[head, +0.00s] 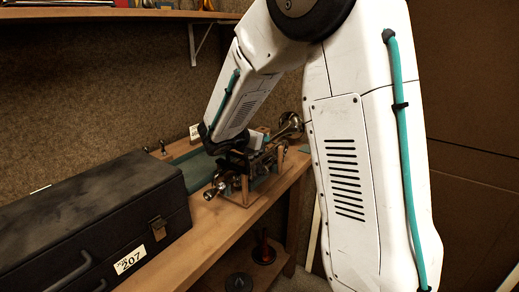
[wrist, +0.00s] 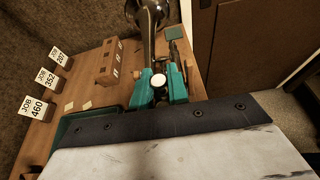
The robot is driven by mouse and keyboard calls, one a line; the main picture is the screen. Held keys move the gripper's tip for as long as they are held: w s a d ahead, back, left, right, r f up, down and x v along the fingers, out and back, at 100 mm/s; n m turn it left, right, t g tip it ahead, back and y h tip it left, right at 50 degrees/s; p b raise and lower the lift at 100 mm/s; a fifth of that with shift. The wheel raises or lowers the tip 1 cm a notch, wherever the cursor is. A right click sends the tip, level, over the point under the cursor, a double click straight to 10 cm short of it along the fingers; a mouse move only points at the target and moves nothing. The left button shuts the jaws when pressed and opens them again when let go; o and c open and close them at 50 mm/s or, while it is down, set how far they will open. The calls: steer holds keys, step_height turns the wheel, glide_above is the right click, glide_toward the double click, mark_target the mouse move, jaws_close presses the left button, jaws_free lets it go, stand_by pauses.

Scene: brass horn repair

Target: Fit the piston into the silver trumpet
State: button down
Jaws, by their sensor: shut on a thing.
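The silver trumpet (head: 290,126) lies on the bench in a wooden stand (head: 247,192), its bell toward the far right. Its valve section is partly hidden by my arm. In the wrist view the trumpet's bell (wrist: 148,14) shows at the top, beyond the fingers. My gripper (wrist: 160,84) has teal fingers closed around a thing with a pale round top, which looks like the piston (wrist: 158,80). In the head view my gripper (head: 243,160) is low over the trumpet, mostly dark and small. The piston's lower end is hidden, so I cannot tell whether it touches the casing.
A dark case (head: 90,225) with a 207 tag fills the bench's left front. In the wrist view, job cards (wrist: 47,78) stand at the left, beside a wooden block (wrist: 106,66). A teal tray (wrist: 82,122) is partly hidden by my gripper. A shelf (head: 120,14) hangs above.

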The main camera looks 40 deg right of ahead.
steer(key=shift+f, duration=0.15)
steer(key=c, duration=1.3)
jaws_free()
steer(key=shift+r, duration=0.2)
steer(key=r, duration=0.3)
steer(key=shift+s+a+r, duration=0.15)
steer(key=shift+s+r, duration=0.15)
steer(key=shift+s, duration=0.1)
steer(key=s+a, duration=0.1)
steer(key=s, duration=0.4)
steer(key=s+a+r, duration=0.1)
steer(key=s, duration=0.3)
steer(key=s+a, duration=0.2)
steer(key=s, duration=0.3)
steer(key=shift+s+r, duration=0.15)
steer(key=shift+s, duration=0.15)
